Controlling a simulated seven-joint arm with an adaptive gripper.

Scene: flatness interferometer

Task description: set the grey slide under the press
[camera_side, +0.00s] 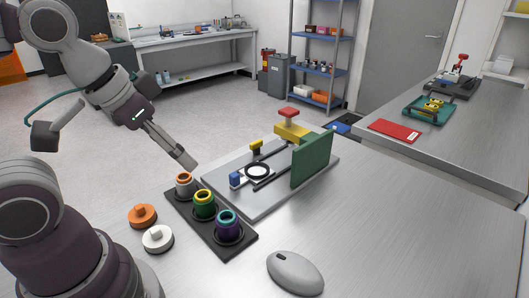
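A grey metal base plate (225,184) lies on the table in the middle of the view. A yellow press-like part (291,132) with a red knob (289,113) stands at the plate's far side. An upright green panel (312,159) hides part of that area. My gripper (189,162) is above the plate's left corner, apart from the slide. Its fingers look close together, but the gap between them is unclear.
A black holder (239,249) with orange, green and purple-blue ringed cups stands in front of the plate. Orange (142,216) and white (158,238) knobbed caps lie left of it. A grey mouse-shaped object (295,272) lies at the front. The table's right side is clear.

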